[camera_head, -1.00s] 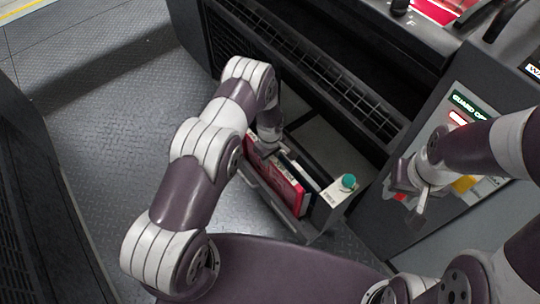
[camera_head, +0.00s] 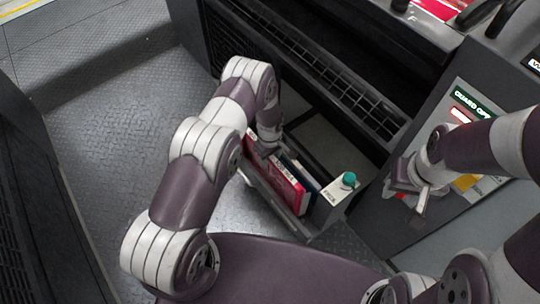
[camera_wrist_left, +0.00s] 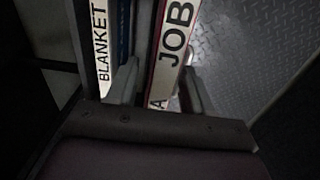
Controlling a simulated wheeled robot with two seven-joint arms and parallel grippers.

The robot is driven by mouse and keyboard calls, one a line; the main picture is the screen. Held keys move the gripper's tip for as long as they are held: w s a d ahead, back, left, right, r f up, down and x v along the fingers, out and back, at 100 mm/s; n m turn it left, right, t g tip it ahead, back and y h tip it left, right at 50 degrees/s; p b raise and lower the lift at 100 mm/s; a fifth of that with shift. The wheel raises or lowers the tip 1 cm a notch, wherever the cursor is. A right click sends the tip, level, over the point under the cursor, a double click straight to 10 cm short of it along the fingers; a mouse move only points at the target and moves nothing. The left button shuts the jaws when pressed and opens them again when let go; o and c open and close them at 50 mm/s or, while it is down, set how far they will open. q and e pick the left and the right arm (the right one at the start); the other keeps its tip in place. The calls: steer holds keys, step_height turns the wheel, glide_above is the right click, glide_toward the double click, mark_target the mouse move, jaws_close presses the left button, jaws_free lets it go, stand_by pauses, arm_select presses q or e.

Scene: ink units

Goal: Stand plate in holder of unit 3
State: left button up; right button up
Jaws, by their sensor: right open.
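My left gripper (camera_wrist_left: 160,92) reaches down among upright plates in an open-topped holder (camera_head: 279,205). In the left wrist view its fingers lie either side of a red-sided plate with a white edge marked "JOB" (camera_wrist_left: 175,38). Whether they touch it is unclear. This red plate also shows in the head view (camera_head: 290,190), standing in the holder below the gripper. Next to it, the left wrist view shows a white edge marked "BLANKET" (camera_wrist_left: 101,45) and a dark blue plate (camera_wrist_left: 124,30). My right gripper (camera_head: 408,190) is open and empty by the grey panel.
A dark machine with a long slotted grille (camera_head: 330,80) rises behind. A sloped panel with a green "GUARD" label (camera_head: 470,103) is at right. Bare metal floor (camera_head: 110,130) lies at left.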

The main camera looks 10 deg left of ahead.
arm_select(q)
step_height(320, 180, up, 13)
steer(key=p, duration=0.3)
steer(key=shift+f, duration=0.2)
step_height(320, 180, up, 5)
steer(key=p, duration=0.4)
stand_by(0.4)
